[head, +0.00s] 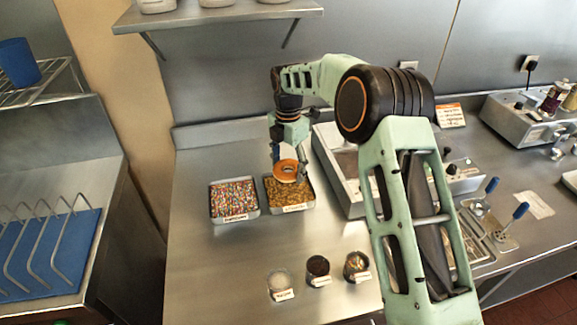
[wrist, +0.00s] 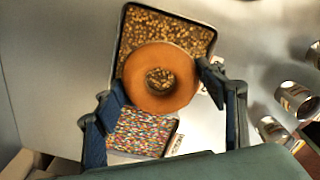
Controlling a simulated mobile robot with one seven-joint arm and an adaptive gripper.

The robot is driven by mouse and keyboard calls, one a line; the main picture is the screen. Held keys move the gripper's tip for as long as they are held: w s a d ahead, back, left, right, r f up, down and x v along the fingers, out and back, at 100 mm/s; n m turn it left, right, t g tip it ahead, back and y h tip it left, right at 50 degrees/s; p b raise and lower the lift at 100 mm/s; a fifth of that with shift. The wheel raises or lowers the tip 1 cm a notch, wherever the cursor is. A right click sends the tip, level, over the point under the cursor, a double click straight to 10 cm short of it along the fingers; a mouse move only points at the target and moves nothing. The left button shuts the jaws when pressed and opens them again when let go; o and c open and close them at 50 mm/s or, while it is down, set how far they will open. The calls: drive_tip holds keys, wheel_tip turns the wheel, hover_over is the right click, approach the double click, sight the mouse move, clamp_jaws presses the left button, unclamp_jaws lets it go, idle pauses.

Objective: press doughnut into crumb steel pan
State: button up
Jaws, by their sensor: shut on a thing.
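The doughnut (head: 286,171) is a plain brown ring held by my gripper (head: 288,160). In the wrist view the doughnut (wrist: 161,78) sits between the two dark fingers of my gripper (wrist: 165,85), which are shut on its sides. The crumb steel pan (head: 291,205) is a small labelled steel pan full of brown crumbs, on the counter under the doughnut. In the wrist view the crumb pan (wrist: 209,41) shows behind the doughnut, with crumbs visible through the hole. I cannot tell whether the doughnut touches the crumbs.
A steel pan of coloured sprinkles (head: 234,216) stands just left of the crumb pan. A large steel machine (head: 340,160) stands close on the right. Several small labelled jars (head: 318,268) stand nearer the counter's front. The counter's left front is clear.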

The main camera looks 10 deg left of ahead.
sight(288, 188)
drive_tip(key=shift+f+b, duration=1.55)
drive_tip(key=shift+f, duration=1.15)
drive_tip(key=shift+f, duration=0.25)
drive_tip(key=shift+r, duration=0.2)
wheel_tip(288, 188, up, 8)
drive_tip(key=p, duration=0.5)
idle(1.0)
drive_tip(key=shift+r, duration=0.15)
